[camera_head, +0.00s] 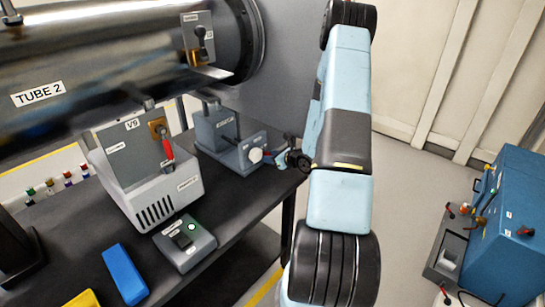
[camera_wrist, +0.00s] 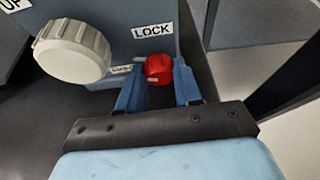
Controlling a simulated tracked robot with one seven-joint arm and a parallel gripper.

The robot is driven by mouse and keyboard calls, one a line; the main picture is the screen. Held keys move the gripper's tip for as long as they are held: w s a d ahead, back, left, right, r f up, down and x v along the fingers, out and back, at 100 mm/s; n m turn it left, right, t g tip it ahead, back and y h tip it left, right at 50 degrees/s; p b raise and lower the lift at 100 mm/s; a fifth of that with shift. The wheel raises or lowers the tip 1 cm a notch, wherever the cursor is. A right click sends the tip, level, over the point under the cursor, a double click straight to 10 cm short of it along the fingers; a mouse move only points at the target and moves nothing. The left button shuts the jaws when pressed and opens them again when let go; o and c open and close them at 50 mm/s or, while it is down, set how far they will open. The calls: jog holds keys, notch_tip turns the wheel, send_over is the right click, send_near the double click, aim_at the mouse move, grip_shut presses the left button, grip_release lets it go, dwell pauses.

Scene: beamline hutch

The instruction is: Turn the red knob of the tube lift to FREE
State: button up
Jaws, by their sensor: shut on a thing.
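The red knob (camera_wrist: 159,68) is on the grey-blue face of the tube lift (camera_wrist: 122,22), just below a LOCK label (camera_wrist: 153,30). My gripper (camera_wrist: 157,80) reaches the knob in the wrist view, with one blue finger on each side, and is shut on it. A small label left of the knob is partly hidden and I cannot read it. In the head view the tube lift (camera_head: 222,135) stands on the dark bench, and my gripper (camera_head: 278,158) is at its right end.
A large white knob (camera_wrist: 72,51) sits left of the red knob, close to my left finger. The V9 box (camera_head: 140,165), a switch box (camera_head: 185,240) and a blue block (camera_head: 124,274) stand on the bench (camera_head: 235,225). TUBE 2 (camera_head: 100,70) runs above. A blue cabinet (camera_head: 510,220) is at right.

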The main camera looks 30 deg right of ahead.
jog(key=n+t+h, duration=0.1)
jog(key=n+h, duration=0.1)
jog(key=n, duration=0.2)
jog(key=shift+d+h, duration=0.1)
jog(key=shift+h, duration=0.2)
jog(key=shift+t, duration=0.4)
jog(key=o, duration=1)
jog(key=shift+n, duration=0.3)
jog(key=shift+s, duration=0.1)
jog(key=v, duration=1.3)
jog(key=shift+s+r, duration=0.15)
jog(key=shift+s, duration=0.1)
